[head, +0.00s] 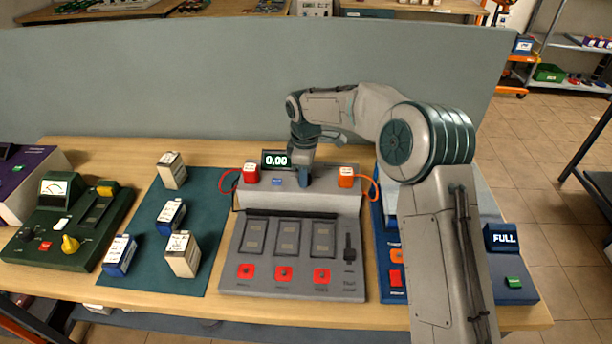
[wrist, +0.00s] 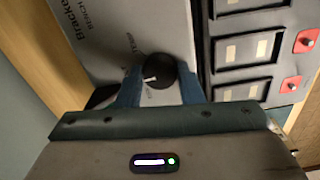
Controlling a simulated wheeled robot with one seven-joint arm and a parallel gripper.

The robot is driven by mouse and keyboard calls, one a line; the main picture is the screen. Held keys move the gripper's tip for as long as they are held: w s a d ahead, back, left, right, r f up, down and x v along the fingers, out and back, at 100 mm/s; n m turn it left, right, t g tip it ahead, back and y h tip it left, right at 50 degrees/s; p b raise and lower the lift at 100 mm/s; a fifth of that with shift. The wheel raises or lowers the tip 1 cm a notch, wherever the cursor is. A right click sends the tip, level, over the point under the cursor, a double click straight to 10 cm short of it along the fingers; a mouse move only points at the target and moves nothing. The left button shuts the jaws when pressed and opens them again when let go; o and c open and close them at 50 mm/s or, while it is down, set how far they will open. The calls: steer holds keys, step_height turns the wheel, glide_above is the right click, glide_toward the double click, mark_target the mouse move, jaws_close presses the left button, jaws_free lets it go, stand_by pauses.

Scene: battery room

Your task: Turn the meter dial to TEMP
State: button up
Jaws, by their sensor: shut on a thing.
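The meter is a grey bench unit (head: 300,202) with a lit display (head: 275,160) reading 0.00. Its dial (wrist: 158,68) is a round black knob with a white pointer mark, seen in the wrist view. The pointer is directed to the left and slightly down in that picture. In the head view my gripper (head: 305,180) reaches down onto the unit's top and hides the dial.
Red (head: 251,173) and orange (head: 346,177) plugs flank my gripper. A slotted panel (head: 290,275) with red buttons lies in front. A teal mat (head: 192,276) with several battery blocks and a green meter box (head: 85,235) are left; a blue FULL unit (head: 503,240) is right.

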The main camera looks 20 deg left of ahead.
steer(key=m+b, duration=0.1)
steer(key=m, duration=0.5)
steer(key=shift+a, duration=0.1)
steer(key=m+b, duration=0.1)
steer(key=m, duration=0.4)
steer(key=shift+r, duration=0.15)
steer(key=shift+m, duration=0.3)
steer(key=o, duration=1)
steer(key=shift+c, duration=0.2)
step_height(320, 180, up, 14)
steer(key=shift+b, duration=0.3)
